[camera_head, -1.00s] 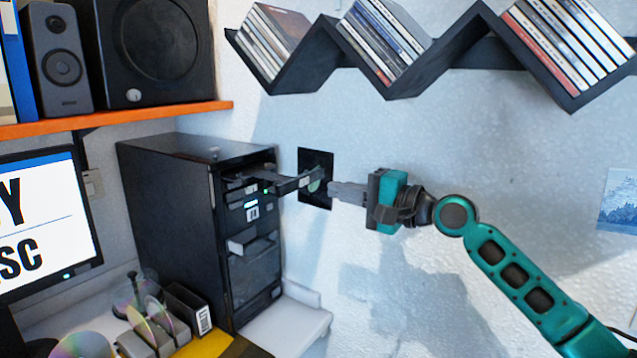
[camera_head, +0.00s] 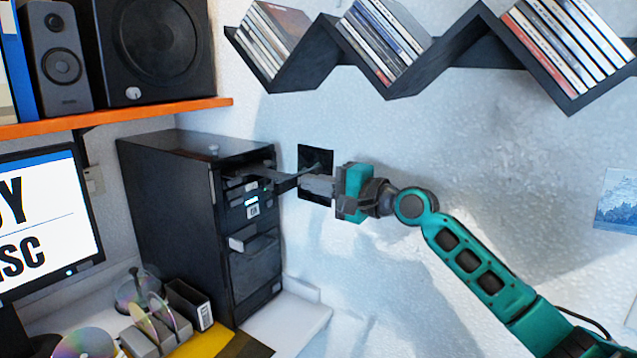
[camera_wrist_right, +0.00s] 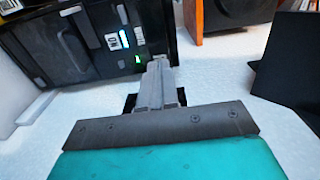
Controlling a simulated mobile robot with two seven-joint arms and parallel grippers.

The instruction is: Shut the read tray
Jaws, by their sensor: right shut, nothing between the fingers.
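The black disc tower (camera_head: 165,195) stands on the desk against the wall. A dark tray (camera_head: 275,178), which I take for the read tray, sticks out from its upper front. My right gripper (camera_head: 304,184) is shut and empty, its fingers pointing left at the tray's outer end. The fingertips overlap that end in the head view; I cannot tell whether they touch. In the right wrist view the shut fingers (camera_wrist_right: 158,68) reach the tower front (camera_wrist_right: 95,45), beside a green light, and hide the tray. My left gripper is out of view.
A lower drawer-like part (camera_head: 252,240) juts from the tower. Disc shelves (camera_head: 410,85) hang above my right arm. An orange shelf (camera_head: 150,117) with speakers is at upper left. Disc holders (camera_head: 158,330) stand on the desk.

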